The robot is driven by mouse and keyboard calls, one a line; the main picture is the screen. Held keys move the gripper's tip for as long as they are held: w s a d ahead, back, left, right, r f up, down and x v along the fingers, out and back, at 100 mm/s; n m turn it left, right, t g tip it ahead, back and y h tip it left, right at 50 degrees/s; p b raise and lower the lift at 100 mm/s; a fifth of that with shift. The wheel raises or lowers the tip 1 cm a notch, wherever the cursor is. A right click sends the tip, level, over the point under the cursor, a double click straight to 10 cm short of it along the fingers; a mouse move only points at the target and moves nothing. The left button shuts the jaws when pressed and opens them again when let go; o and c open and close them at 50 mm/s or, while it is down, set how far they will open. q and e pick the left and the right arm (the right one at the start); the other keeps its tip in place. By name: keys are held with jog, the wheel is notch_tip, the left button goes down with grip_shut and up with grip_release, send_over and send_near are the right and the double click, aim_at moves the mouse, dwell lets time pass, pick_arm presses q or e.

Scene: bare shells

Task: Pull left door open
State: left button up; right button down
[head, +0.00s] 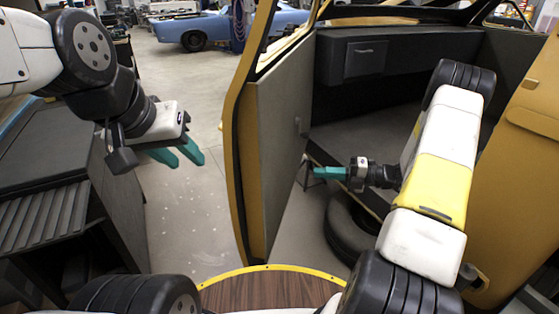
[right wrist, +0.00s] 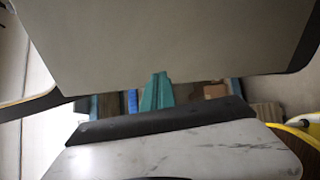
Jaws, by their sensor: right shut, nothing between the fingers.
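The left door (head: 272,155) of the yellow vehicle shell stands swung outward, with its grey inner panel facing the opening. A large pale grey panel, apparently this door, fills the top of the right wrist view (right wrist: 170,40). My right gripper (head: 318,173) is in the doorway on the inner side of the door, its teal fingers shut and empty, pointing left toward the panel. The closed fingers also show in the right wrist view (right wrist: 155,92); whether they touch the panel is unclear. My left gripper (head: 181,153) hangs open and empty, left of the door.
A dark cabinet (head: 60,165) stands at the left. A tire (head: 345,232) lies under the shell's dark interior (head: 400,130). Another yellow panel (head: 520,150) is at the right. Bare concrete floor (head: 190,220) lies between cabinet and door. A blue car (head: 220,27) is far behind.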

jog(key=d+f+m+t, duration=0.1)
jog(key=f+m, duration=0.1)
send_near(273, 168)
jog(key=x, duration=0.7)
jog(key=shift+w+d+f, duration=0.1)
jog(key=shift+d+f, duration=0.05)
jog(key=shift+f, duration=0.15)
jog(key=x, duration=2.2)
jog(key=shift+r, duration=0.25)
